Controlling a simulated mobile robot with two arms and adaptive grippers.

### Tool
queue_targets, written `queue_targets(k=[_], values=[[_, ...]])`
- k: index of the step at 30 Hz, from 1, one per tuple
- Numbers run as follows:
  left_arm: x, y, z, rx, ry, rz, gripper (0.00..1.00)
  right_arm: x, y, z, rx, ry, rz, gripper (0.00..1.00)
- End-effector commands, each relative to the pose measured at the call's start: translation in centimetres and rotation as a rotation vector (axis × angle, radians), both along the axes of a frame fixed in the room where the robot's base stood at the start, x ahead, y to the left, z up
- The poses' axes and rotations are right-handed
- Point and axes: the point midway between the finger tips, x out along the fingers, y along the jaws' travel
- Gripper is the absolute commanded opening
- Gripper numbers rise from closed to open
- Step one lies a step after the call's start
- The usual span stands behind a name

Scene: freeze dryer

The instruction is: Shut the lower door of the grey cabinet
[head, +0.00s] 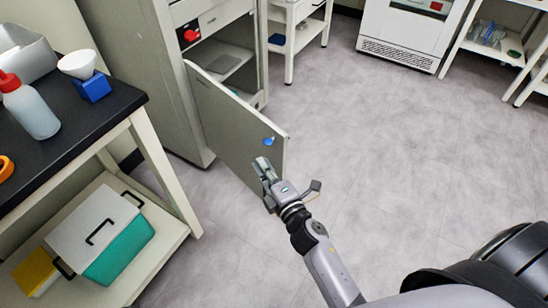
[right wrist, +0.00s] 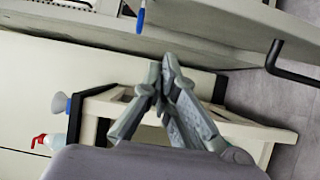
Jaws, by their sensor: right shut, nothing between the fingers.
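The grey cabinet (head: 145,65) stands at the upper left in the head view. Its lower door (head: 228,115) is swung wide open into the room, with the interior shelves showing behind it. A blue knob (head: 268,141) is near the door's free edge. My right gripper (head: 262,166) is shut and empty, close to the free edge below the knob; I cannot tell whether it touches the door. In the right wrist view the fingertips of my right gripper (right wrist: 165,72) are together, with a blue piece (right wrist: 141,20) above them. My left gripper is not in view.
A black-topped bench (head: 75,125) stands at the left with a red-capped bottle (head: 35,112) and a blue block (head: 93,87). A teal box (head: 122,256) sits on its lower shelf. A white appliance (head: 405,35) stands at the back.

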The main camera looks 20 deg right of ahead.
Motion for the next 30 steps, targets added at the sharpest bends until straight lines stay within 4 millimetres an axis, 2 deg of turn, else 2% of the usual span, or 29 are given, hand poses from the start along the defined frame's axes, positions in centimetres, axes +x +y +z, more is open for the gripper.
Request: queue_targets(k=[3, 9, 23, 30], values=[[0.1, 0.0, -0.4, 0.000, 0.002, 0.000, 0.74, 0.9, -1.8, 0.0, -0.006, -0.001, 0.000, 0.00], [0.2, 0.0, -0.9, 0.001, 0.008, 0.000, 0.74, 1.5, -3.5, 0.0, -0.002, 0.001, 0.000, 0.00], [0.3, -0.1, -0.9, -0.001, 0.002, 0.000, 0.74, 1.6, -3.8, -0.1, 0.000, 0.001, 0.001, 0.00], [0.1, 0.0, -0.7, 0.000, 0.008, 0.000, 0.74, 2.0, -5.2, -0.1, -0.006, 0.000, 0.029, 0.00]])
